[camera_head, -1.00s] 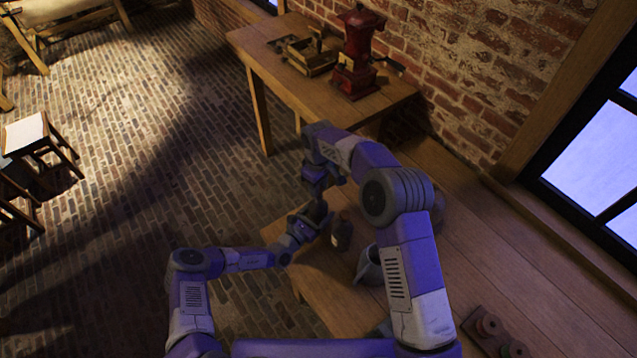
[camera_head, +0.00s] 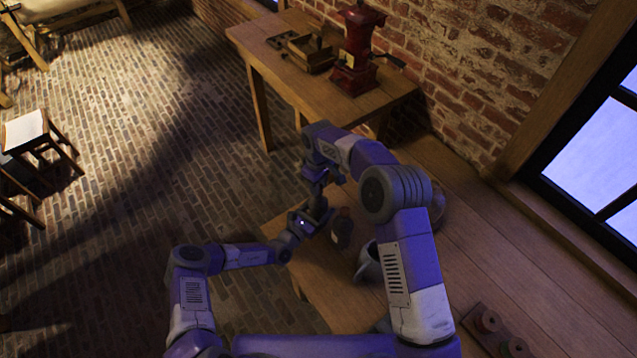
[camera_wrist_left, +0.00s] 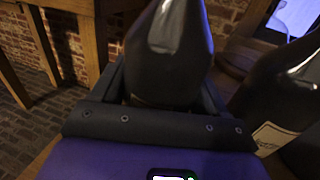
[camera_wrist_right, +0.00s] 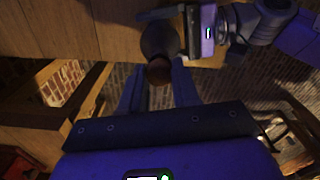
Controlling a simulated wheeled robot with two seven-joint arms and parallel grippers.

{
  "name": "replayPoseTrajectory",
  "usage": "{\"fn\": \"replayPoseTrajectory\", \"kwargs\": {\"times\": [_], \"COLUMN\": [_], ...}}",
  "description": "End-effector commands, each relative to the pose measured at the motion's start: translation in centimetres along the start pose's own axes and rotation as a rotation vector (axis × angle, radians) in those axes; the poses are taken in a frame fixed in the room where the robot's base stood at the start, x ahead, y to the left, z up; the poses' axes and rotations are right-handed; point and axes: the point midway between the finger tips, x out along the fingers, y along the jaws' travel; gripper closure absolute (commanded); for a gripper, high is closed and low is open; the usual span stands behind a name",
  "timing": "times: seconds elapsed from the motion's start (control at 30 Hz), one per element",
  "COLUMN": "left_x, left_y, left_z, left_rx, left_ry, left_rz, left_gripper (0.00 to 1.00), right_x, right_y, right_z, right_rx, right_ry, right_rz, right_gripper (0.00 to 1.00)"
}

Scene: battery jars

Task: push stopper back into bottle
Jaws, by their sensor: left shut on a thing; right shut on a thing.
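My left gripper (camera_head: 314,218) is shut on a dark glossy bottle, at the near edge of the bench. The bottle (camera_wrist_left: 168,55) stands between its fingers in the left wrist view, and it also shows in the right wrist view (camera_wrist_right: 160,38). My right gripper (camera_head: 317,186) comes down from above, over the held bottle. In the right wrist view, a brown round stopper (camera_wrist_right: 158,71) is at the fingertips (camera_wrist_right: 160,88), in line with the bottle's mouth. That gripper is shut on the stopper. I cannot tell how deep the stopper sits.
A second dark bottle (camera_head: 341,231) with a pale label stands close to the right of the held one. A grey jug (camera_head: 369,262) stands behind my right arm. A small table (camera_head: 385,96) holds a red grinder (camera_head: 356,50).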

Motion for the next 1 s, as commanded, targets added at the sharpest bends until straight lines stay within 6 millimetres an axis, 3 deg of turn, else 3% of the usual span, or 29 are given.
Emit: {"fn": "replayPoseTrajectory", "kwargs": {"times": [0.33,0.37,0.53,0.83,1.0], "left_x": [0.0,0.0,0.0,0.0,0.0], "left_y": [0.0,0.0,0.0,0.0,0.0], "left_z": [0.0,0.0,0.0,0.0,0.0], "left_rx": [0.001,0.001,0.001,0.001,0.001], "left_ry": [-0.001,-0.001,-0.001,-0.001,-0.001], "left_rz": [0.001,0.001,0.001,0.001,0.001], "left_gripper": [0.8,0.8,0.8,0.8,0.8], "right_x": [0.8,0.7,0.7,0.5,-1.4], "right_y": [0.0,0.0,0.0,0.0,0.1], "right_z": [0.1,0.0,0.0,0.0,-0.1], "right_rx": [0.0,0.0,0.0,0.0,0.001], "right_ry": [-0.002,-0.001,-0.001,0.0,0.003], "right_rz": [-0.001,0.0,0.0,0.0,0.002], "right_gripper": [0.97,0.65,0.4,0.4,0.4]}}
